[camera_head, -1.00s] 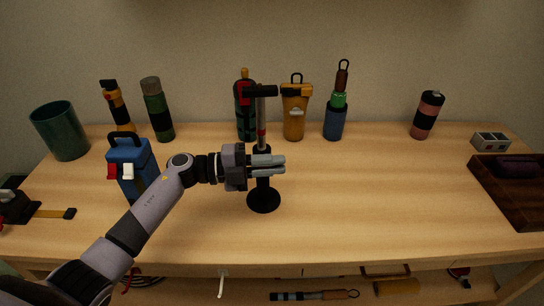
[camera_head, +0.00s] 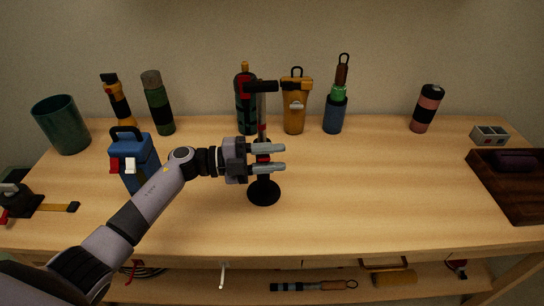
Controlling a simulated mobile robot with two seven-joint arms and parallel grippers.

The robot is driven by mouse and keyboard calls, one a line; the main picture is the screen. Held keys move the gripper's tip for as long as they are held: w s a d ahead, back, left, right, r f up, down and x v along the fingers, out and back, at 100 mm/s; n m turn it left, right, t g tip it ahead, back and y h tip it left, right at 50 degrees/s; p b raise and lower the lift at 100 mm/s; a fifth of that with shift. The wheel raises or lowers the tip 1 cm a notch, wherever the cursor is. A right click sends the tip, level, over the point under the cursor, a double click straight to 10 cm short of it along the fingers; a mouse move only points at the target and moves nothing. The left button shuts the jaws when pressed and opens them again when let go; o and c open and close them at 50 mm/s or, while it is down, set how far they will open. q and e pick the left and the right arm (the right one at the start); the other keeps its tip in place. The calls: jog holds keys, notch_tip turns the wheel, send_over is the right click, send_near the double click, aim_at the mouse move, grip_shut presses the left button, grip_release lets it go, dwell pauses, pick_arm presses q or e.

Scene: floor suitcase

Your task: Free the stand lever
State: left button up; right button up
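A black stand with a round base (camera_head: 264,193) stands upright on the wooden table. Its thin post (camera_head: 262,108) carries a black crossbar with a red end (camera_head: 261,87) at the top. A red part shows on the post near gripper height; I cannot tell which part is the lever. My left gripper (camera_head: 277,157) is level with the middle of the post, its two grey fingers apart and pointing right. Red and dark parts of the stand show in the gap between them. The fingers hide part of the post; contact is unclear. My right gripper is out of view.
A blue container (camera_head: 138,155) stands left, close to my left arm. A green cup (camera_head: 61,124), several bottles and a yellow flask (camera_head: 295,106) line the back. A dark wooden tray (camera_head: 518,190) lies right. The table between stand and tray is clear.

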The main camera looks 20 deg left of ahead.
pick_arm(q)
jog(key=shift+a, duration=0.1)
jog(key=b+v, duration=0.1)
jog(key=v, duration=0.6)
jog(key=shift+s, duration=0.1)
dwell(0.4)
